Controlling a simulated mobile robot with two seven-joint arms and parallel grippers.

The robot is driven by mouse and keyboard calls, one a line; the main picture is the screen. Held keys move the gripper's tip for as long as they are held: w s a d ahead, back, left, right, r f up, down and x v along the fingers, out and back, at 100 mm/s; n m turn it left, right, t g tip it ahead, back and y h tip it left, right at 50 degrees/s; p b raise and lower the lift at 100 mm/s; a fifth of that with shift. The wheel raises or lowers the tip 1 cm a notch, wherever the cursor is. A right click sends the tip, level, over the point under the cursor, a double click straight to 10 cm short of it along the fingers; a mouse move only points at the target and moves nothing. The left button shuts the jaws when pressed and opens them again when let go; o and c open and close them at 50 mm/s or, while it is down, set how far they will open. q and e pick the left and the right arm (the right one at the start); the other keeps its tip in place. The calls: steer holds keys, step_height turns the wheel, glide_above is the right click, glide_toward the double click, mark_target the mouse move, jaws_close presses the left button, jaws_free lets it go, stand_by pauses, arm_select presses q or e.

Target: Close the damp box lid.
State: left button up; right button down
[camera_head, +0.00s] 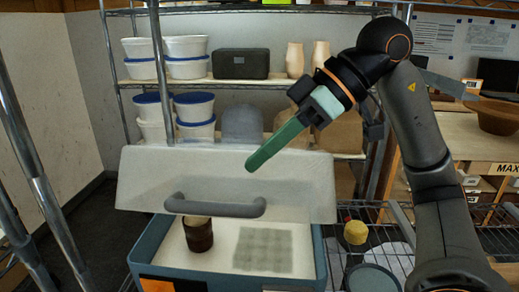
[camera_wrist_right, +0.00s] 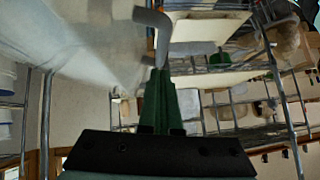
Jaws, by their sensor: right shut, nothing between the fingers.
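The damp box (camera_head: 313,259) is a blue-teal bin with a pale inside, low in the middle of the head view. Its translucent lid (camera_head: 140,179) stands raised and tilted at the back, with a grey handle (camera_head: 214,208) across its face. A brown cylindrical pot (camera_head: 198,235) and a grey-green square pad (camera_head: 262,250) are inside the box. My right gripper (camera_head: 250,166) has green fingers, shut and empty, in front of the upper part of the lid. In the wrist view its fingertips (camera_wrist_right: 160,72) appear by the grey handle (camera_wrist_right: 155,22); contact is unclear. My left gripper is out of view.
Wire shelves behind hold white tubs (camera_head: 187,58), a dark box (camera_head: 241,63) and pale vases (camera_head: 295,56). A yellow-topped item (camera_head: 356,232) stands on the wire rack right of the box. Metal posts (camera_head: 40,175) rise at the left.

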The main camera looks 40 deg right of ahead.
mark_target(228, 185)
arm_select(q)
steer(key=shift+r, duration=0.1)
arm_select(e)
steer(key=x, duration=0.7)
